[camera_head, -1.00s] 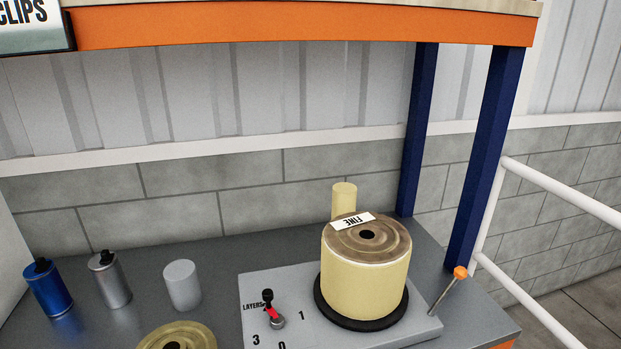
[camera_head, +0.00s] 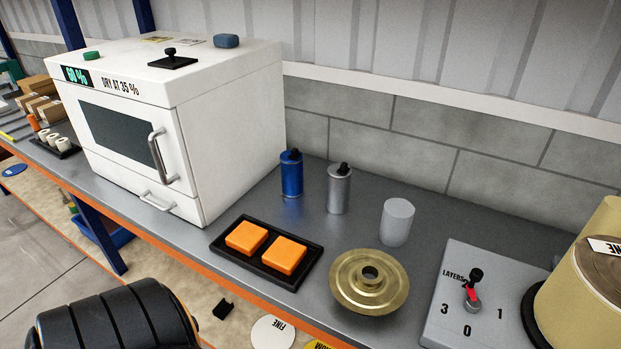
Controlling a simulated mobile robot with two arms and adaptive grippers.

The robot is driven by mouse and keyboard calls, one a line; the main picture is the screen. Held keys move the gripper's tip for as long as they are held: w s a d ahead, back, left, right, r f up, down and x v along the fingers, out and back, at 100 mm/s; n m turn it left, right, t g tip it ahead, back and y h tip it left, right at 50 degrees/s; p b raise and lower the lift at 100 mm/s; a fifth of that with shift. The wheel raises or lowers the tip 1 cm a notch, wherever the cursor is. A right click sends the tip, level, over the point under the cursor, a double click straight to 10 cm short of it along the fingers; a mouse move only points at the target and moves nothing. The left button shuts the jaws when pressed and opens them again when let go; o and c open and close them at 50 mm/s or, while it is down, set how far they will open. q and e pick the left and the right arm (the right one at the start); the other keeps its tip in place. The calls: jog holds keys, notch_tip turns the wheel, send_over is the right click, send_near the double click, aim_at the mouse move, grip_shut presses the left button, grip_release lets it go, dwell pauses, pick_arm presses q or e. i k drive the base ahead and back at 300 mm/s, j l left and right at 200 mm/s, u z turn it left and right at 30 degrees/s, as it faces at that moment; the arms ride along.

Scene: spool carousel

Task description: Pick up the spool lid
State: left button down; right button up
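A round gold-coloured lid (camera_head: 347,289) with a raised ring and a central hole lies on the grey bench top, near its front edge. It is right of the black tray and left of the grey dial base. A large cream spool (camera_head: 580,300) labelled FINE stands at the right edge and is partly cut off.
A black tray (camera_head: 309,278) holds two orange blocks. Behind are a blue can (camera_head: 291,177), a silver can (camera_head: 339,192) and a grey cylinder (camera_head: 397,224). A white drying cabinet (camera_head: 245,125) stands left. The dial base (camera_head: 437,317) is at right.

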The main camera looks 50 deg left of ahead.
aim_at(383, 296)
jog(key=u, duration=0.95)
jog(key=l+u, duration=0.25)
jog(key=l, duration=0.3)
jog(key=l+u, duration=0.25)
jog(key=l, duration=0.35)
